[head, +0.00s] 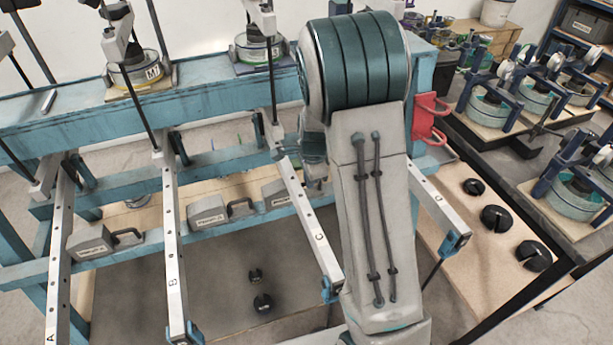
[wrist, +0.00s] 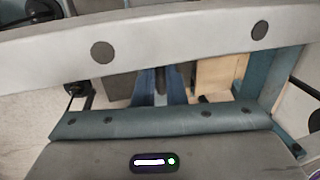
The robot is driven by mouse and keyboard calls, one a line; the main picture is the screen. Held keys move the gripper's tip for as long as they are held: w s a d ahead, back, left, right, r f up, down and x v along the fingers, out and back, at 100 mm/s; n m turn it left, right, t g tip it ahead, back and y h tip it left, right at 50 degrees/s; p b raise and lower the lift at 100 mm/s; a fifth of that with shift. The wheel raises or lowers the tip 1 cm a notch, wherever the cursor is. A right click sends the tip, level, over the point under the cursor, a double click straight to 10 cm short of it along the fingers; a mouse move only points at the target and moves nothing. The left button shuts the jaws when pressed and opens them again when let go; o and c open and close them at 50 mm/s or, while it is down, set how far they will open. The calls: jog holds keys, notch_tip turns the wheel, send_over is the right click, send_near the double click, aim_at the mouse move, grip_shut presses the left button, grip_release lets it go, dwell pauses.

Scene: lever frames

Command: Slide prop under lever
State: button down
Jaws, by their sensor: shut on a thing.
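Lever A (head: 57,250), lever B (head: 172,240), lever C (head: 308,220) and lever D (head: 440,205) are pale perforated bars sloping toward the front of the teal frame. Grey wedge-like blocks with black handles, probably the props, sit on a rail: one left of lever B (head: 92,243), one right of it (head: 207,211), and one beside lever C (head: 274,194). My gripper is hidden behind my arm in the head view. In the wrist view its blue fingers (wrist: 160,87) are shut on a narrow dark thing, mostly hidden. A pale perforated bar (wrist: 180,42) crosses in front of the fingers.
Black slotted weights lie on the floor board (head: 262,303) and on the right bench (head: 497,218). A red bracket (head: 428,118) projects from the frame's right end. Blue-framed devices (head: 535,95) stand on the right table. Levers and uprights leave narrow gaps.

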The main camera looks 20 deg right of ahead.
jog(key=shift+a, duration=0.25)
jog(key=c, duration=1.5)
grip_release()
jog(key=shift+a, duration=0.1)
jog(key=shift+c, duration=0.2)
jog(key=shift+o, duration=0.3)
jog(key=shift+a, duration=0.1)
jog(key=shift+d+r, duration=0.1)
jog(key=shift+d, duration=0.15)
notch_tip(320, 180, up, 14)
jog(key=s, duration=0.2)
jog(key=shift+s+f, duration=0.25)
jog(key=shift+s, duration=0.1)
